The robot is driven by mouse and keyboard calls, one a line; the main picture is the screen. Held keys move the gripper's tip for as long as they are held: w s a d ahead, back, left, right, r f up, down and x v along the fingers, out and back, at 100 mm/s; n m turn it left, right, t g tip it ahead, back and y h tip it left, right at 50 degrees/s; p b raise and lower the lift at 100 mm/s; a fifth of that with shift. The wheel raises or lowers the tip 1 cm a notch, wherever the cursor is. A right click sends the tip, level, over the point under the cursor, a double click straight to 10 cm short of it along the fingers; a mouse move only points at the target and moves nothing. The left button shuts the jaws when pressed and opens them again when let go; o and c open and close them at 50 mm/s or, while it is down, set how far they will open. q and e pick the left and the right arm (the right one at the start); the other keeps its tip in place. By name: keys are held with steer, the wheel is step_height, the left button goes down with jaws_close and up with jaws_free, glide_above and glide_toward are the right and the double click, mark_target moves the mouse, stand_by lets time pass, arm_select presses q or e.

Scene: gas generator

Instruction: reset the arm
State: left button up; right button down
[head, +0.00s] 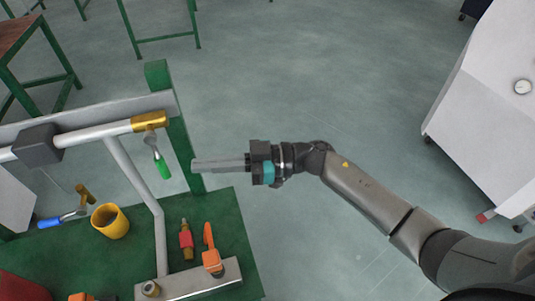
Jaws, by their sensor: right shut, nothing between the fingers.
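My right arm (365,192) comes in from the lower right and stretches left across the middle of the head view. My right gripper (197,165) points left with its fingers shut and nothing between them. Its fingertips appear next to the green upright post (178,145) of the workbench; I cannot tell whether they touch it. My left gripper is not in view.
The green bench (110,262) at lower left carries grey pipes (135,178), a yellow cup (110,221), and orange-handled (211,260) and red (186,240) parts. A white cabinet (490,110) stands right. Floor between is clear.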

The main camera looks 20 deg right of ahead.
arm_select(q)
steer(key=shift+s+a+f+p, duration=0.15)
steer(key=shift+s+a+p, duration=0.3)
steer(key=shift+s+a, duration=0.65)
arm_select(e)
steer(key=s+d, duration=0.1)
steer(key=d, duration=0.8)
steer(key=shift+s+d, duration=0.15)
steer(key=shift+s, duration=0.2)
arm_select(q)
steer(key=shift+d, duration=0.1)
arm_select(e)
steer(key=shift+f, duration=0.15)
